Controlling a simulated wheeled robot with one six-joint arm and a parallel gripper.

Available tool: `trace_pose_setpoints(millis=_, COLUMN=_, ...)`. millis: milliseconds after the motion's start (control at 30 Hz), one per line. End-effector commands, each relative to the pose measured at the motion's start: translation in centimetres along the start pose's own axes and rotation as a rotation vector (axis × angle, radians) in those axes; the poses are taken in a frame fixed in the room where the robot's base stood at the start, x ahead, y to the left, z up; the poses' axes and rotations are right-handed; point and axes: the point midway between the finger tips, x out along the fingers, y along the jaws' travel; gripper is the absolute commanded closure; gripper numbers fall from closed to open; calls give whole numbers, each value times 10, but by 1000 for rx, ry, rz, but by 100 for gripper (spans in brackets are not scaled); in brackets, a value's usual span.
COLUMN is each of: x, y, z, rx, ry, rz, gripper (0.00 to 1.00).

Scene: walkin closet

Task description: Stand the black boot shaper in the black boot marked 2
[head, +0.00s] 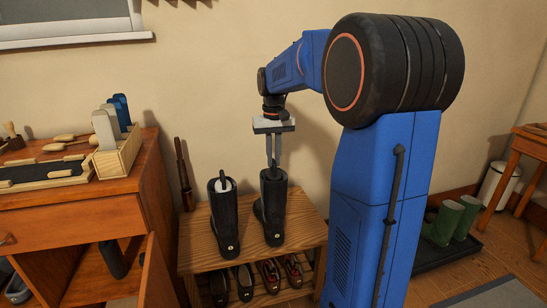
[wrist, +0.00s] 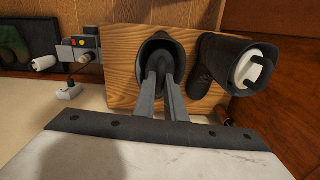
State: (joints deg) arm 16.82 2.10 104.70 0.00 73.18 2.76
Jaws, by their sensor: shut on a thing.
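Two black boots stand upright side by side on a wooden rack. My gripper (head: 273,165) is over the right-hand boot (head: 272,215), its fingers pointing down into the open top. In the wrist view, my gripper (wrist: 165,75) is shut on the black boot shaper (wrist: 159,62), which sits inside the shaft of that boot (wrist: 146,45). Most of the shaper is hidden by the boot and the fingers. The left-hand boot (head: 225,220) holds a white shaper (head: 222,184), also seen in the wrist view (wrist: 249,70). Each boot has a small pale mark, too small to read.
The rack (head: 200,243) has several shoes on its lower shelf. A wooden dresser (head: 75,222) at left has an open door and carries a box (head: 118,155) of grey and blue items. Green boots (head: 448,221) stand on a tray at right. A wall is close behind the rack.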

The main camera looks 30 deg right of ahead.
Motion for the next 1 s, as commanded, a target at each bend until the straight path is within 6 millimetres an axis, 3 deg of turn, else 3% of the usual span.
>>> trace_pose_setpoints(millis=300, x=0, y=0, z=0, rx=0, ry=0, rz=0, gripper=100)
trace_pose_setpoints(millis=400, x=0, y=0, z=0, rx=0, ry=0, rz=0, gripper=70)
trace_pose_setpoints(millis=433, x=0, y=0, z=0, rx=0, ry=0, rz=0, gripper=68)
trace_pose_setpoints(millis=633, x=0, y=0, z=0, rx=0, ry=0, rz=0, gripper=68)
trace_pose_setpoints(millis=733, x=0, y=0, z=0, rx=0, ry=0, rz=0, gripper=46)
trace_pose_setpoints(millis=1000, x=0, y=0, z=0, rx=0, ry=0, rz=0, gripper=46)
